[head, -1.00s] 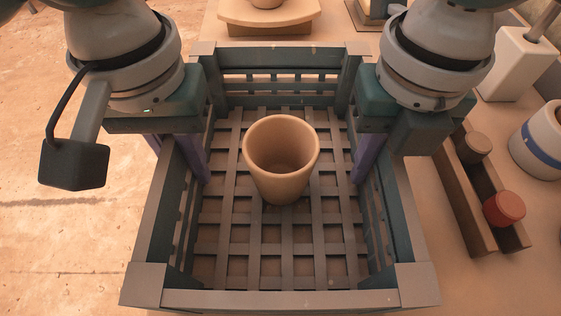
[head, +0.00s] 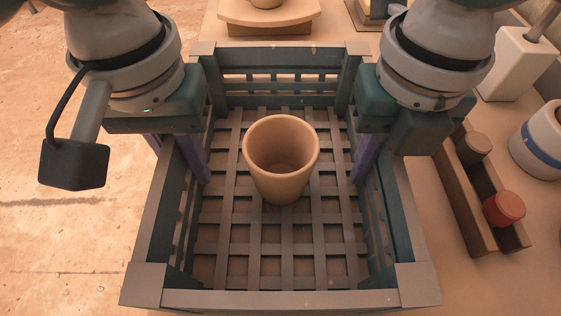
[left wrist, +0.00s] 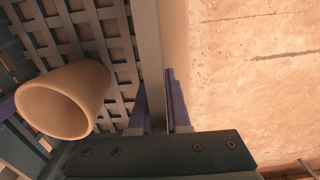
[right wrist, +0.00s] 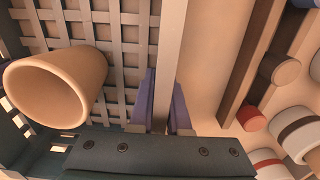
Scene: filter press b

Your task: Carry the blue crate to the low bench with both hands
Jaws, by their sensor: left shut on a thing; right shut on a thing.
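The blue crate (head: 280,299) is a dark blue-grey slatted box with a lattice floor, in the middle of the head view. A tan cup (head: 281,185) stands upright inside it on the lattice; it also shows in the left wrist view (left wrist: 75,95) and the right wrist view (right wrist: 60,85). My left gripper (head: 180,160) is shut on the crate's left side wall, one purple finger on each side of the rim (left wrist: 150,60). My right gripper (head: 368,160) is shut on the right side wall, its fingers straddling that rim (right wrist: 168,60).
A pale table surface (head: 450,270) lies to the right and under the crate. On it are a brown trough (head: 465,205) with a red-capped jar (head: 503,209), a blue-banded white pot (head: 540,140) and a white block (head: 515,65). Bare floor (head: 60,250) is at the left.

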